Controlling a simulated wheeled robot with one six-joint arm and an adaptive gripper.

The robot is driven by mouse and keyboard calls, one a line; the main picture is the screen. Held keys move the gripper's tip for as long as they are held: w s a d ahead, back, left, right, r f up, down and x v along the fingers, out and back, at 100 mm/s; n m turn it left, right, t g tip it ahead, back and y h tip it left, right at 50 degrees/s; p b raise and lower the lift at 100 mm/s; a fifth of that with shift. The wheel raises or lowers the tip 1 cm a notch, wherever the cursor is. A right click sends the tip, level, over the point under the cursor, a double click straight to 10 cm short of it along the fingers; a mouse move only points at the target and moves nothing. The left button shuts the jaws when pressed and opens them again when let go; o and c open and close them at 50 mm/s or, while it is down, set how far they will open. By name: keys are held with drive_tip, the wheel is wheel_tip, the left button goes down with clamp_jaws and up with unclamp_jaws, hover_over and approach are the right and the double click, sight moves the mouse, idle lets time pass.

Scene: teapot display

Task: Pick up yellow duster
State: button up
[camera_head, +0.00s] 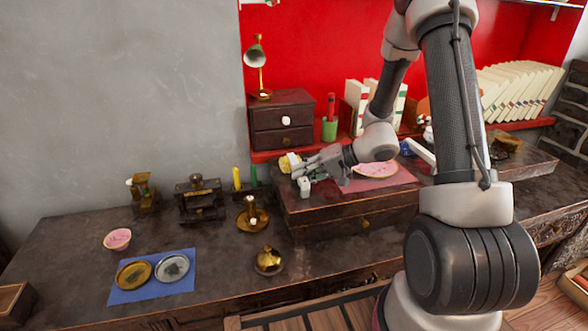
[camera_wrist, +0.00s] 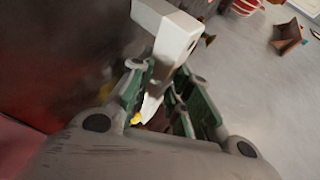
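A small yellow-and-white object (camera_head: 289,162), which may be the yellow duster, sits on the raised dark box at its left end. My gripper (camera_head: 300,170) reaches in from the right, low over the box, with its fingers close beside this object. In the wrist view, the green-padded fingers of my gripper (camera_wrist: 158,80) are partly apart. A white block (camera_wrist: 168,25) shows at the fingertips, and a bit of yellow (camera_wrist: 136,118) shows near the left finger.
The raised dark box (camera_head: 340,208) carries a pink plate (camera_head: 375,170) on a pink mat. A small drawer cabinet (camera_head: 282,122) and a green cup (camera_head: 329,130) stand behind. Brass items, including a brass pot (camera_head: 268,260), and a blue mat (camera_head: 130,290) lie left on the table.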

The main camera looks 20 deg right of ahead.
clamp_jaws()
